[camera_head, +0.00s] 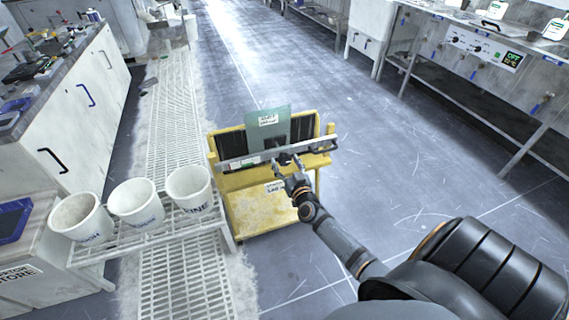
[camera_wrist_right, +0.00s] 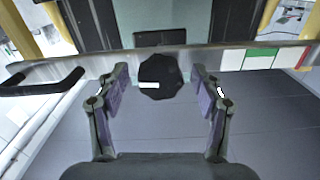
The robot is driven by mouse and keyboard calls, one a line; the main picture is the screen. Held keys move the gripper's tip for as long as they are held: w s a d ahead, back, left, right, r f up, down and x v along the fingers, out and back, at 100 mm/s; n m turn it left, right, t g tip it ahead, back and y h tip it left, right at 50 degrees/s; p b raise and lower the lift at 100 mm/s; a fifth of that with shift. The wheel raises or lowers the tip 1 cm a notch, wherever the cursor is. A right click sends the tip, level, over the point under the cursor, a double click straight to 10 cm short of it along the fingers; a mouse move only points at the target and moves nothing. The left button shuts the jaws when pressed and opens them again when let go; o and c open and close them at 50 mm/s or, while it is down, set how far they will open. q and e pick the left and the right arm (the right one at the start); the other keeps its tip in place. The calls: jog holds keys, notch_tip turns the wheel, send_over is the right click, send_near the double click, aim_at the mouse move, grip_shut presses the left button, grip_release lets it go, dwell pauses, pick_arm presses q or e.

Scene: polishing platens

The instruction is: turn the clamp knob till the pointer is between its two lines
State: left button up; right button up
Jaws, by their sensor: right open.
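The black clamp knob (camera_wrist_right: 160,77) sits on the front of a grey metal bar (camera_wrist_right: 222,60) in the right wrist view. It carries a short white mark that reaches toward its left side. My right gripper (camera_wrist_right: 158,84) is open, with one finger on each side of the knob and a visible gap on both sides. In the head view my right gripper (camera_head: 287,165) is at the bar across the yellow cart (camera_head: 262,211). A white, green and red strip (camera_wrist_right: 262,58) lies on the bar at right; I cannot make out a pointer or two lines there. My left gripper is out of view.
A black handle (camera_wrist_right: 44,84) juts from the bar's left end in the wrist view. A greenish panel (camera_head: 268,131) stands in the cart behind the bar. White buckets (camera_head: 136,203) stand on a rack left of the cart. Floor right of the cart is clear.

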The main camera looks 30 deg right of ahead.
jog(key=shift+w+d, duration=0.15)
jog(key=shift+w, duration=0.45)
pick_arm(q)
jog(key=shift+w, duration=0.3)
pick_arm(e)
jog(key=shift+c, duration=0.3)
jog(key=c, duration=1.1)
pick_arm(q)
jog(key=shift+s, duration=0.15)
pick_arm(e)
jog(key=shift+m, duration=0.4)
jog(key=m, duration=0.4)
jog(key=shift+m, duration=0.4)
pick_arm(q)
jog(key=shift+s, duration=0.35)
pick_arm(e)
jog(key=shift+m, duration=1.8)
